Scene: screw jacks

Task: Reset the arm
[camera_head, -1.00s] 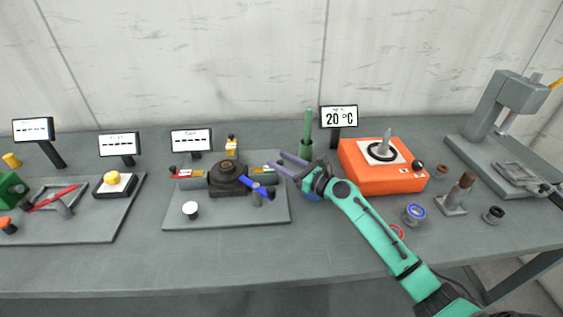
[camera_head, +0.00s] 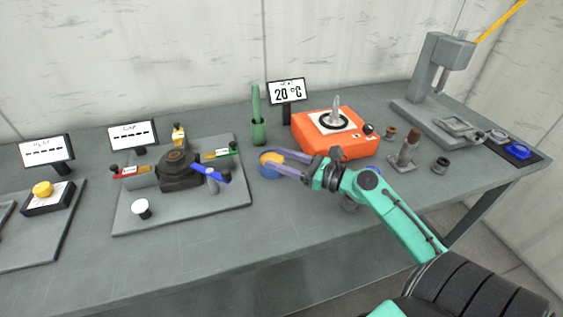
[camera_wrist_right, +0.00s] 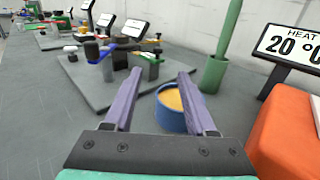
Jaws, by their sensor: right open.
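The left gripper is not in view.
The orange heater (camera_head: 345,145) has a 20 °C display (camera_head: 287,92). A green holder (camera_head: 258,132) stands behind the cup. The grey board (camera_head: 220,200) carries a dark round fixture (camera_head: 178,165). A grey press (camera_head: 430,80) is at the right. The front table is clear.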

